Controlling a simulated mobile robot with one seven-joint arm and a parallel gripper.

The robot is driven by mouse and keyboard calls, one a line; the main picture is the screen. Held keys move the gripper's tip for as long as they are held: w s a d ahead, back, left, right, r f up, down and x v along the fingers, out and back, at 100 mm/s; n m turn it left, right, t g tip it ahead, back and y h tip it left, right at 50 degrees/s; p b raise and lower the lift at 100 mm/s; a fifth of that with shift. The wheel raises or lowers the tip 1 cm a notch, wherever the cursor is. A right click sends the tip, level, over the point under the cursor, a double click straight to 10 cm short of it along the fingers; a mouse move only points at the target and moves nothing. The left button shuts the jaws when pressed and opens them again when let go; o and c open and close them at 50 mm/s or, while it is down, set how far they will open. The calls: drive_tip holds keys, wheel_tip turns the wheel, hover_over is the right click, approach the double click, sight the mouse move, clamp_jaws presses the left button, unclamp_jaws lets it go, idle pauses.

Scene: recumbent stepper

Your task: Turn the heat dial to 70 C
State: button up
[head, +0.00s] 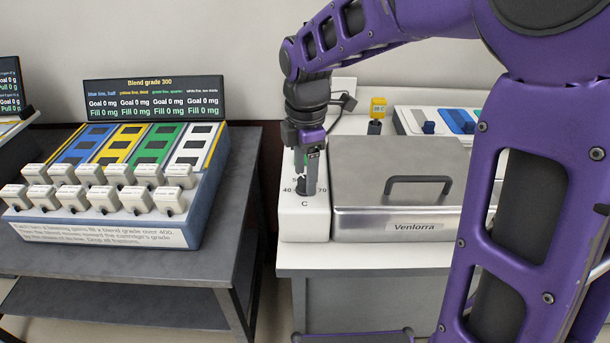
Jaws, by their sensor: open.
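The heat dial (304,189) is a small dark knob on top of a white control box (304,225) at the left end of the white table.
A steel lidded bath (405,168) marked Venlorra, with a dark handle, stands right of the control box. A yellow tag (378,106) and a rack with blue and white pieces (440,121) are behind it. A dark table (130,262) on the left holds a blend-grade station with several white cartridges.

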drive_tip(key=shift+f, duration=0.45)
drive_tip(key=shift+c, duration=0.4)
clamp_jaws()
